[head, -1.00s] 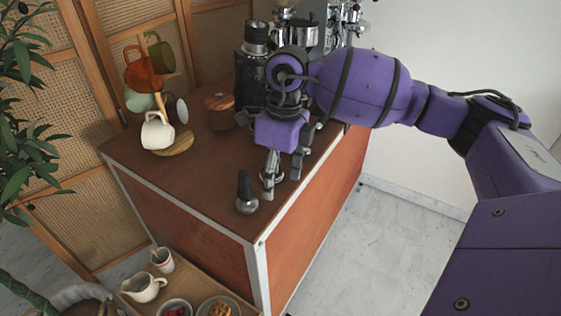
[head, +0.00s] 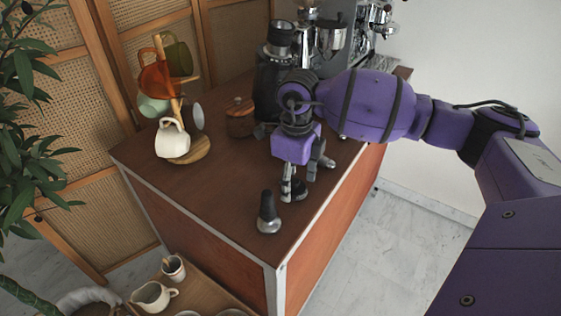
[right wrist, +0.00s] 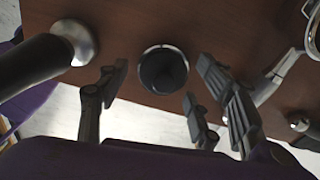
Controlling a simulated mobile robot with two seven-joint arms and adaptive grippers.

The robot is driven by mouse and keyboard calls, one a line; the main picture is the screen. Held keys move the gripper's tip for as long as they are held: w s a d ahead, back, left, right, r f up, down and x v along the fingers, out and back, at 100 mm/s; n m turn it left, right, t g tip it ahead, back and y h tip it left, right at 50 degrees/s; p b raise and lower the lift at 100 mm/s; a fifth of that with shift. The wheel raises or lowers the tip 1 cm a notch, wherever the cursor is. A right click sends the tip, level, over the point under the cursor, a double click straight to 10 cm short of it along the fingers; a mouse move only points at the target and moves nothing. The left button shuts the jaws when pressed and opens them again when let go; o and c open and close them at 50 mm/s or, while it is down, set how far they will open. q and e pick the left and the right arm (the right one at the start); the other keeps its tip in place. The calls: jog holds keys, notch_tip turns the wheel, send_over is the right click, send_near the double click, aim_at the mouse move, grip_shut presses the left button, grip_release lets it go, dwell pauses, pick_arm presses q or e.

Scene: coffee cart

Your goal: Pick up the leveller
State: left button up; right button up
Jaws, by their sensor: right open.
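The leveller (right wrist: 163,70), a round black disc with a silver rim, stands on the brown cart top and shows between the fingers in the right wrist view. In the head view the leveller (head: 299,190) is partly hidden by my right gripper's fingers. My right gripper (head: 303,184) is open and points down at it. In the right wrist view the fingers of my right gripper (right wrist: 160,82) are spread, one side left of the disc and the other right. I cannot tell whether they touch it. My left gripper is not in view.
A tamper (head: 268,213) with a black handle stands just in front, near the cart corner; it also shows in the right wrist view (right wrist: 78,42). A grinder (head: 275,75), a wooden pot (head: 240,118) and a mug tree (head: 190,150) stand behind. A tray (head: 215,293) lies below.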

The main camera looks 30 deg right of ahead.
jog(key=shift+f, duration=0.4)
jog(key=shift+r, duration=0.1)
jog(key=c, duration=1.3)
